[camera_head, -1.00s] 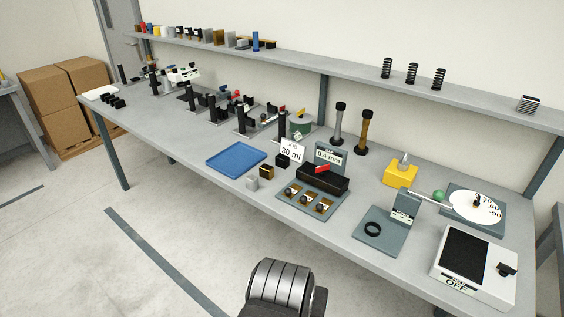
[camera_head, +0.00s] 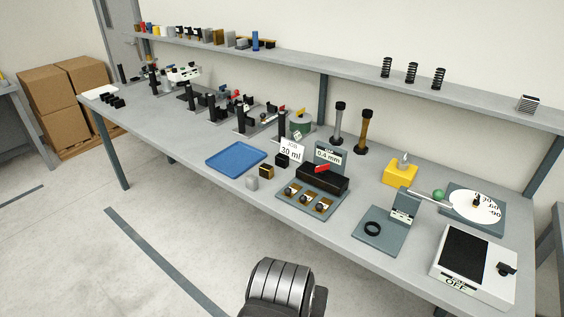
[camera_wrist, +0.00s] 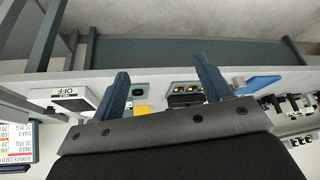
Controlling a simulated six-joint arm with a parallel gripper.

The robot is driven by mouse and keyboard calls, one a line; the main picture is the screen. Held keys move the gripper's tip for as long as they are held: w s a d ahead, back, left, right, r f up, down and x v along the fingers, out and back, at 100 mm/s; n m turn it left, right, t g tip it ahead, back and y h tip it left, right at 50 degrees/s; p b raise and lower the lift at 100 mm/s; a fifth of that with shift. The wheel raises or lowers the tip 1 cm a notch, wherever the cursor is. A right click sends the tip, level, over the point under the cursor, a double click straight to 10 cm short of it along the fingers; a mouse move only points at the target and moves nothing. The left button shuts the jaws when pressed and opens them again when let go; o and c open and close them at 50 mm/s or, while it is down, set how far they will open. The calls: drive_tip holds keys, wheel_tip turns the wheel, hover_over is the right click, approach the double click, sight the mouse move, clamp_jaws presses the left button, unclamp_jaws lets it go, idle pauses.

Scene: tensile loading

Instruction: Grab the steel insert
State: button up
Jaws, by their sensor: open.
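A small light-grey metal block (camera_head: 251,183), which looks like the steel insert, stands near the front edge of the bench in the head view. It is beside a brass-coloured block (camera_head: 266,172), with a black block (camera_head: 282,160) behind that. In the wrist view my gripper (camera_wrist: 161,66) has its two blue-grey fingers spread wide with nothing between them. The gripper is apart from the blocks, and its fingers do not show in the head view. I cannot make out the steel insert in the wrist view.
A blue tray (camera_head: 236,159) lies left of the blocks. Right of them is a plate with several brass pieces (camera_head: 308,200) and a black box (camera_head: 323,178). A green-grey stand (camera_head: 380,232) and a white scale (camera_head: 472,264) are farther right. The floor in front is clear.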

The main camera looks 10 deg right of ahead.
drive_tip(key=w+d+r+n+g+h, duration=0.1)
drive_tip(key=w+d+r+n, duration=0.4)
drive_tip(key=w+d+r, duration=0.6)
drive_tip(key=w+r+n, duration=0.2)
drive_tip(key=w+n, duration=0.6)
drive_tip(key=w, duration=0.8)
drive_tip(key=n, duration=1.9)
hover_over(282, 156)
drive_tip(key=s+a, duration=0.4)
wheel_tip(282, 156, down, 10)
drive_tip(key=shift+g, duration=0.3)
drive_tip(key=x, duration=1.1)
drive_tip(key=shift+s+a, duration=0.1)
drive_tip(key=shift+s+x, duration=0.15)
drive_tip(key=shift+x, duration=1.25)
drive_tip(key=shift+s+x, duration=0.2)
drive_tip(key=shift+x, duration=1.2)
drive_tip(key=shift+a, duration=0.1)
drive_tip(key=c, duration=1.5)
